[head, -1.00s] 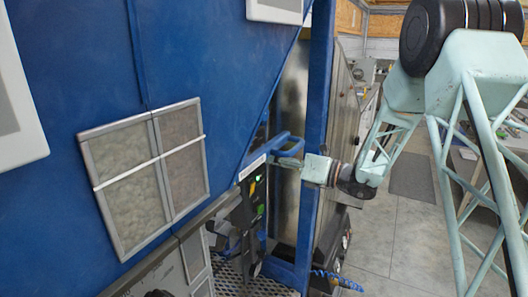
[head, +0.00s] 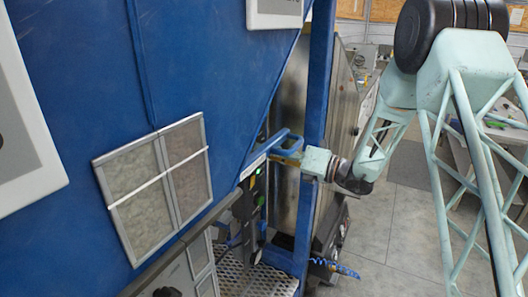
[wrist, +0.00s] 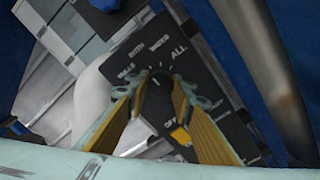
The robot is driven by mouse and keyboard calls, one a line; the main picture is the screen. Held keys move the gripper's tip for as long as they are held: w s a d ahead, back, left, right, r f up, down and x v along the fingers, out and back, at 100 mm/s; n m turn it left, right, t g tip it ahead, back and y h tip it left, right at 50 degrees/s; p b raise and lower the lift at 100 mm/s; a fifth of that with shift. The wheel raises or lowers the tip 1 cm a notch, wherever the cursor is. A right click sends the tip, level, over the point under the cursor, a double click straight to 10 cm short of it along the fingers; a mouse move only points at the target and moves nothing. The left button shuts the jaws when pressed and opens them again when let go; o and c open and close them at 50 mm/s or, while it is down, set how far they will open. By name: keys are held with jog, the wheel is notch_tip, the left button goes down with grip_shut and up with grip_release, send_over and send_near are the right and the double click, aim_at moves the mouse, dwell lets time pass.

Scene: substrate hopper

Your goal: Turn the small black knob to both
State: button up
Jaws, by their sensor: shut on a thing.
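The small black knob (wrist: 157,97) sits on a black panel (wrist: 205,95) in the wrist view. I cannot tell clearly which label the knob points at. In the head view my arm reaches in from the right to the panel (head: 258,185), which has a green light.
A blue handle (head: 287,143) juts out close to my gripper. A blue upright post (head: 318,100) stands just behind. The large blue hopper wall (head: 80,90) fills the left. The floor (head: 385,230) below is open.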

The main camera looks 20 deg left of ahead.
jog(key=o, duration=0.9)
jog(key=shift+d, duration=0.1)
jog(key=shift+s+d, duration=0.35)
jog(key=shift+d, duration=1.6)
jog(key=shift+s+d, duration=0.35)
jog(key=shift+d, duration=1.55)
jog(key=shift+s+d, duration=0.35)
jog(key=shift+d, duration=1.6)
